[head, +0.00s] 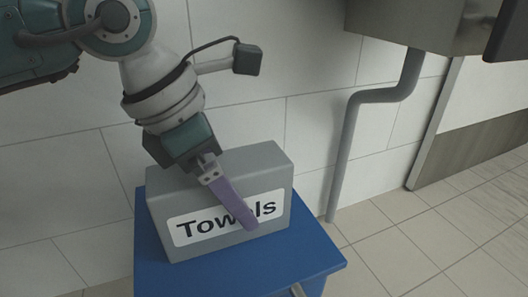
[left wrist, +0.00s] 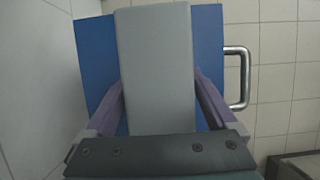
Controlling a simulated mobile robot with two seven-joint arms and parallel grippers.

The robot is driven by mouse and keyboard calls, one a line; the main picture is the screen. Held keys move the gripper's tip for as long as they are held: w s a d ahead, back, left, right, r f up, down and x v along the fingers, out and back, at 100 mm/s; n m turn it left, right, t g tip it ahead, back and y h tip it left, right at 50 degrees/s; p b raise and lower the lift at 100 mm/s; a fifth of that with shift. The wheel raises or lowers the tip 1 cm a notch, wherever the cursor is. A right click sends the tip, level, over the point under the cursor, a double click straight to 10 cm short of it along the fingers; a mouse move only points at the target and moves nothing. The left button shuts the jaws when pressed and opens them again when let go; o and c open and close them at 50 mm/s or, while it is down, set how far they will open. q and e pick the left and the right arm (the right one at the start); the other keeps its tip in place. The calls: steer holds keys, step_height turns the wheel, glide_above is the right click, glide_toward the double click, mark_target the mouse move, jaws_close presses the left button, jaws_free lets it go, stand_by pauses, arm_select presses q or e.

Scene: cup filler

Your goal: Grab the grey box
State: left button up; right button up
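The grey box (head: 268,165) stands on a blue cabinet (head: 300,262) and has a white "Towels" label on its front. In the left wrist view the box (left wrist: 156,60) fills the middle, lying between my two purple fingers. My left gripper (head: 240,208) comes down over the box from above, with one purple finger in front of the label. The other finger is hidden behind the box in the head view. My right gripper is in neither view.
A tiled wall (head: 60,190) stands close behind the cabinet. A grey pipe (head: 343,150) runs down right of it, below a metal basin (head: 425,22). A metal handle (left wrist: 243,78) sticks out from the cabinet. The floor at right is clear.

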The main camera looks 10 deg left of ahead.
arm_select(q)
steer(key=c, duration=1.3)
steer(key=shift+r, duration=0.1)
